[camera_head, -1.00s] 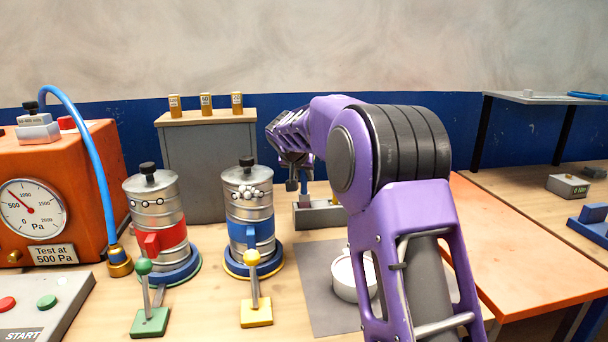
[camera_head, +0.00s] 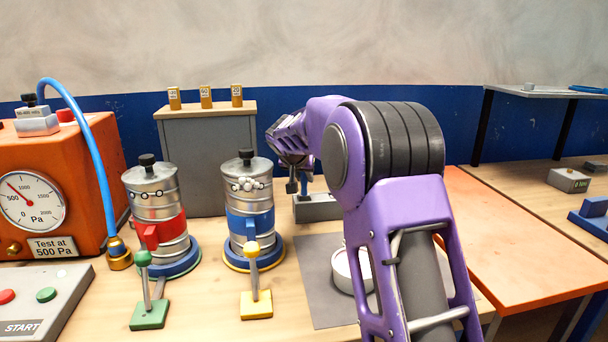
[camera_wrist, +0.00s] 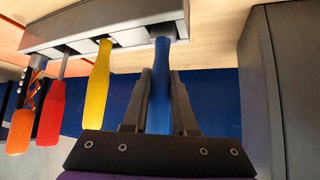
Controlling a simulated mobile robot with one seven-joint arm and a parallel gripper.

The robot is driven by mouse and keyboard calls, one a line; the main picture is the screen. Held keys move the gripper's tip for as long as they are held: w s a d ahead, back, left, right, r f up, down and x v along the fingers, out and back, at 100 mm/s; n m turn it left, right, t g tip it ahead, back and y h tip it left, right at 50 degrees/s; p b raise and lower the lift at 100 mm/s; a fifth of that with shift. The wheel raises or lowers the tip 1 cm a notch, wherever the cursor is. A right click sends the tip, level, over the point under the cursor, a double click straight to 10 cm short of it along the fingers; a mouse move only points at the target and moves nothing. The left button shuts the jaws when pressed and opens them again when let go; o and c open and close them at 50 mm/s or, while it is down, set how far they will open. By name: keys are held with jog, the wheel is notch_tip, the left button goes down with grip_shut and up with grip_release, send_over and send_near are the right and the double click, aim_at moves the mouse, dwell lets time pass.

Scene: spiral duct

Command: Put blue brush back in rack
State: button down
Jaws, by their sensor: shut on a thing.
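In the wrist view, my gripper (camera_wrist: 160,76) is shut on the blue brush (camera_wrist: 158,105), with one finger on each side of its handle. The handle's far end overlaps the edge of the grey rack (camera_wrist: 115,22), in line with the other handles. I cannot tell whether the brush is seated in a slot. A yellow handle (camera_wrist: 97,85), a red handle (camera_wrist: 50,110) and an orange-handled tool (camera_wrist: 20,130) stand in the rack beside it. In the head view, the rack (camera_head: 315,209) is partly hidden behind my arm, and my gripper is mostly hidden.
A grey cabinet (camera_head: 205,160) stands left of the rack; its side also shows in the wrist view (camera_wrist: 262,90). Two metal canisters, with red (camera_head: 160,231) and blue (camera_head: 250,226) bands, stand in front. A white round dish (camera_head: 350,272) sits on a grey mat (camera_head: 318,300).

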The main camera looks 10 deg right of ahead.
jog(key=shift+f, duration=0.55)
jog(key=c, duration=0.6)
grip_release()
jog(key=v, duration=1.7)
jog(key=shift+s+p, duration=0.2)
jog(key=shift+p, duration=0.15)
